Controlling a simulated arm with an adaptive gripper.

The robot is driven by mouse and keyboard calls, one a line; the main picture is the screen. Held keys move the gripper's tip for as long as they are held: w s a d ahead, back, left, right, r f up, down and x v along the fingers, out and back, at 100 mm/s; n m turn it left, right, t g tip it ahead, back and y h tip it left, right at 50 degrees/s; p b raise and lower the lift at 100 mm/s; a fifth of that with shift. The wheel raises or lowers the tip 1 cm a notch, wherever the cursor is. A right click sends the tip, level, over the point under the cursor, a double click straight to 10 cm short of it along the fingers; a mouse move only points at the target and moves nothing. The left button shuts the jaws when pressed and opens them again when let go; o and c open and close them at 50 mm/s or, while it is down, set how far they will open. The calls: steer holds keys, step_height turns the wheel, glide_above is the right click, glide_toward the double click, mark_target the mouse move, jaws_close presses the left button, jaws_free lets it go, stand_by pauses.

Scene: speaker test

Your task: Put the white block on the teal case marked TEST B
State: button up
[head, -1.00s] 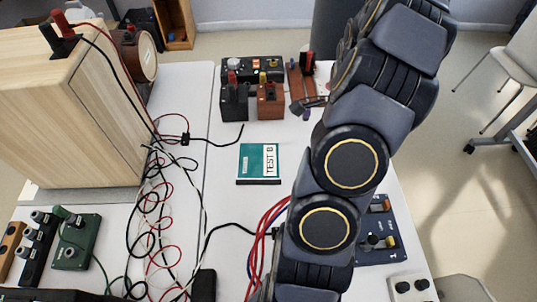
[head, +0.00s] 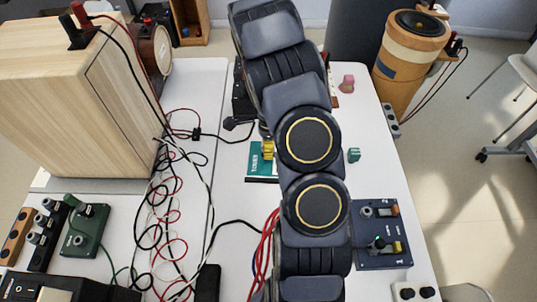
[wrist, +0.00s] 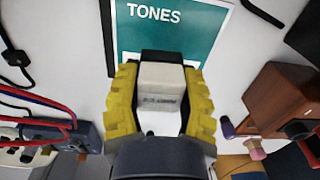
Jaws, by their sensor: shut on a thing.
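My gripper (wrist: 160,78), with yellow ribbed fingers, is shut on the white block (wrist: 161,92) in the wrist view. The teal case (wrist: 216,28) lies behind the block there, with the word TONES and a white border showing. Its TEST B label is not readable now. In the head view my gripper (head: 267,150) is over the teal case (head: 256,166), and my arm covers the case's right part. The block is hidden in the head view. I cannot tell how large the gap is between block and case.
A wooden speaker cabinet (head: 75,100) and tangled cables (head: 165,215) are on the left. A brown box (wrist: 280,95) shows in the wrist view.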

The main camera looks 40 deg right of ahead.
steer(key=shift+f, duration=2)
steer(key=shift+f, duration=0.1)
steer(key=o, duration=1)
